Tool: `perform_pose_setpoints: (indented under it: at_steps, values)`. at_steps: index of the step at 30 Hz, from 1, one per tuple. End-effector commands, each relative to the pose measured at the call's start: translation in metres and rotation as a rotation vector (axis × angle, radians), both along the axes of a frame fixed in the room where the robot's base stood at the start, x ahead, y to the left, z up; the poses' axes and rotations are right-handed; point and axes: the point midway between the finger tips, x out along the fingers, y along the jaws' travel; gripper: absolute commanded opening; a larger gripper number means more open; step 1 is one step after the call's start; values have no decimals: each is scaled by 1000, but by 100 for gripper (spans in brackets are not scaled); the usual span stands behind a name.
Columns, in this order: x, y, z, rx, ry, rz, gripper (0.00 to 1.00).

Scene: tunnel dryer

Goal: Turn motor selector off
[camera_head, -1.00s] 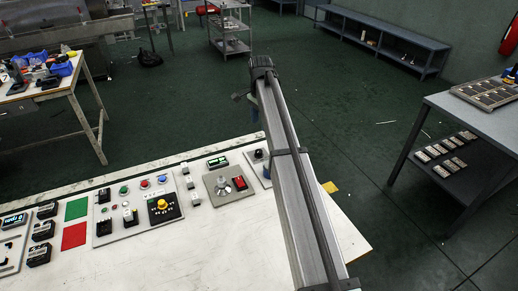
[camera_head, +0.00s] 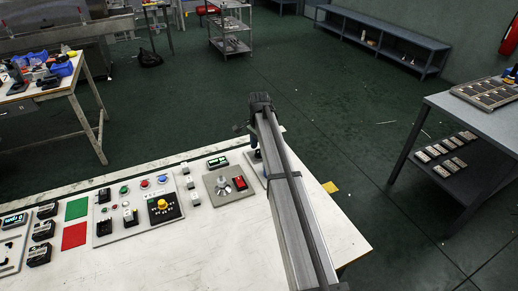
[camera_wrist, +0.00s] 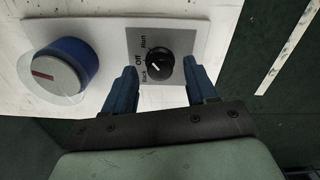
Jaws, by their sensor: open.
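The motor selector (camera_wrist: 159,66) is a round black knob on a grey plate marked Run, Off and Back. A white mark shows on its left side; I cannot tell for sure which label it points at. My gripper (camera_wrist: 162,76) is open, with one blue finger left of the knob and one right of it in the wrist view. The fingers stand around the knob with gaps showing; their depth is hard to judge. In the head view my gripper (camera_head: 254,146) is over the panel's right end and hides the knob.
A blue-rimmed grey dial (camera_wrist: 62,68) with a red mark sits left of the selector. In the head view, a plate with a grey knob and red switch (camera_head: 240,183) lies to the left. The panel table (camera_head: 180,250) has clear white surface in front; its edge is close right.

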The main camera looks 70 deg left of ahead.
Motion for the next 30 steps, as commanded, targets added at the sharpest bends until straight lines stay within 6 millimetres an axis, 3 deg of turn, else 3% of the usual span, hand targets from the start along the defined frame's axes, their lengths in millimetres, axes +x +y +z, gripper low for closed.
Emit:
perform_pose_setpoints:
  at_steps: [13,30]
  values:
    - [0,0,-8,1,0,0,57]
    - [0,0,-8,0,0,0,3]
